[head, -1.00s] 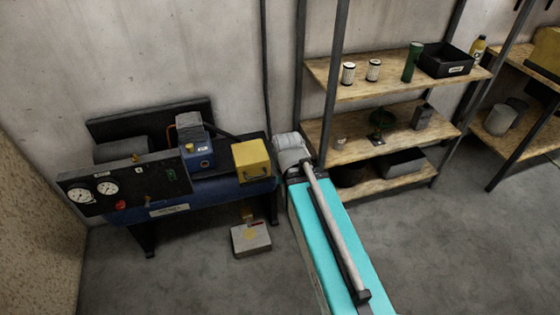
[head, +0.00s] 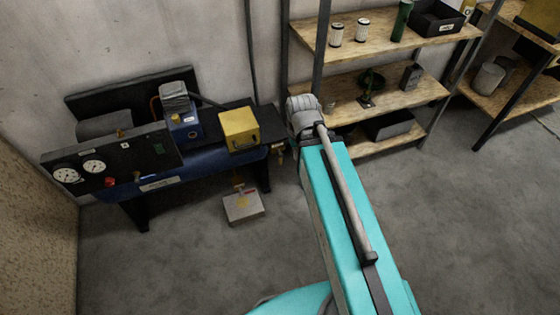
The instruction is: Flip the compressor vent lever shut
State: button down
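The compressor (head: 205,160) stands against the back wall at left, with a dark blue tank and a black gauge panel in front. A small brass fitting (head: 278,150) shows at the tank's right end, just left of my arm's grey joint. It may carry the vent lever, but it is too small to tell the lever's position. My teal arm reaches up from the bottom centre. Its gripper does not show.
A red knob (head: 111,182) and two gauges are on the panel (head: 125,158). A yellow box (head: 240,128) sits on the compressor. The pale box (head: 243,208) is on the floor in front. Shelves with cans and bins (head: 390,95) stand right of my arm. The floor at front left is clear.

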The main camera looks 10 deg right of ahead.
aim_at(280, 155)
jog(key=z, duration=2.25)
jog(key=i, duration=2.25)
jog(key=u, duration=0.05)
